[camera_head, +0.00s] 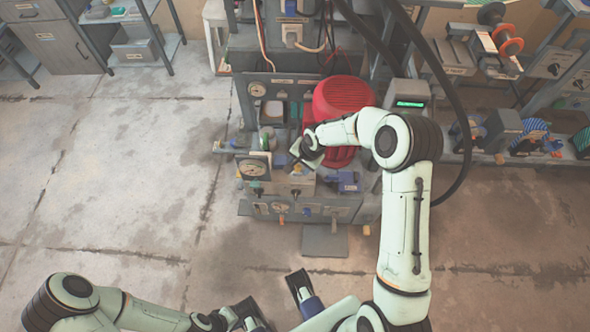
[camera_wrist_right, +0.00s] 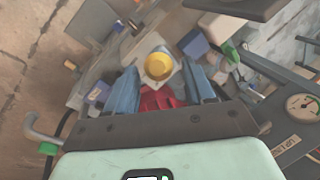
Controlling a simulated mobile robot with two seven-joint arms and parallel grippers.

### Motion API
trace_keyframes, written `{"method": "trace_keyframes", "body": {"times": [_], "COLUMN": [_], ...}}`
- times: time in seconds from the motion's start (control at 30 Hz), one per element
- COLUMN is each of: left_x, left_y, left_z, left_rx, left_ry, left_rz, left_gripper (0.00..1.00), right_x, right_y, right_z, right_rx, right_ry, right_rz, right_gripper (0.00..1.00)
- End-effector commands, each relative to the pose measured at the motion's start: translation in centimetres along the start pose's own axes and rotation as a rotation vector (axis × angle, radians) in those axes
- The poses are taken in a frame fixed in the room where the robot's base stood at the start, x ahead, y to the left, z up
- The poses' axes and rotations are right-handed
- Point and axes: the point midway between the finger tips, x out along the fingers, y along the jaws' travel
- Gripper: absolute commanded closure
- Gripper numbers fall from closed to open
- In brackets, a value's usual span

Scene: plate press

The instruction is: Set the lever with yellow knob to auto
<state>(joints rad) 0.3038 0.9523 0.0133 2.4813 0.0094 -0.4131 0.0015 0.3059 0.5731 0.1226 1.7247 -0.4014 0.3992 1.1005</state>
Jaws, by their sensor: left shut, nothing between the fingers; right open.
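The yellow knob (camera_wrist_right: 158,65) shows in the right wrist view as a round cap seen end-on, with a pale piece behind it. My right gripper (camera_wrist_right: 160,80) is open, its two blue fingers to the left and right of the knob. I cannot tell whether they touch it. My left gripper (camera_head: 246,318) is shut and empty at the bottom edge, partly cut off.
A red motor-like housing (camera_head: 343,97) stands just behind my right gripper. Gauges (camera_head: 253,168) and small levers line the bench front. A box with a green display (camera_head: 410,104) and thick black hoses are to the right. The floor at the left is clear.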

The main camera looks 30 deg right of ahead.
Motion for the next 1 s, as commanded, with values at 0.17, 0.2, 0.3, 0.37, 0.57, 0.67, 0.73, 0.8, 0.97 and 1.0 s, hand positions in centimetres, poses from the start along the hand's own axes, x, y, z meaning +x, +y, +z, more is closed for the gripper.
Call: {"method": "trace_keyframes", "body": {"times": [0.17,0.2,0.3,0.37,0.57,0.67,0.73,0.8,0.97,1.0], "left_x": [0.4,0.4,0.5,0.5,0.5,0.5,0.5,0.5,0.5,0.5], "left_y": [-0.1,-0.1,-0.1,-0.1,0.0,0.0,0.0,-0.1,-0.1,-0.1], "left_z": [-0.2,-0.2,-0.3,-0.3,-0.3,-0.3,-0.3,-0.3,-0.3,-0.3], "left_rx": [0.001,0.001,0.001,0.001,0.001,0.001,0.001,0.001,0.001,0.001], "left_ry": [0.005,0.006,0.008,0.008,0.009,0.009,0.009,0.009,0.009,0.009], "left_rz": [0.001,0.001,0.002,0.002,0.002,0.002,0.002,0.002,0.002,0.002], "left_gripper": [1.00,1.00,1.00,1.00,1.00,1.00,1.00,1.00,1.00,1.00], "right_x": [3.4,3.9,4.9,5.2,5.5,5.5,5.5,5.5,5.5,5.4], "right_y": [0.1,0.1,0.1,0.1,0.0,0.0,0.0,0.0,0.0,0.0], "right_z": [0.1,0.0,0.0,0.0,0.0,0.0,0.0,0.0,0.0,0.0], "right_rx": [0.000,0.000,-0.001,-0.001,0.000,0.000,0.000,-0.001,0.000,0.000], "right_ry": [-0.002,-0.002,-0.001,-0.001,0.000,0.000,0.000,0.000,0.000,-0.001], "right_rz": [0.001,0.001,0.002,0.001,0.000,0.000,0.000,0.000,0.000,0.001], "right_gripper": [0.47,0.47,0.47,0.47,0.47,0.47,0.56,0.79,1.00,1.00]}}
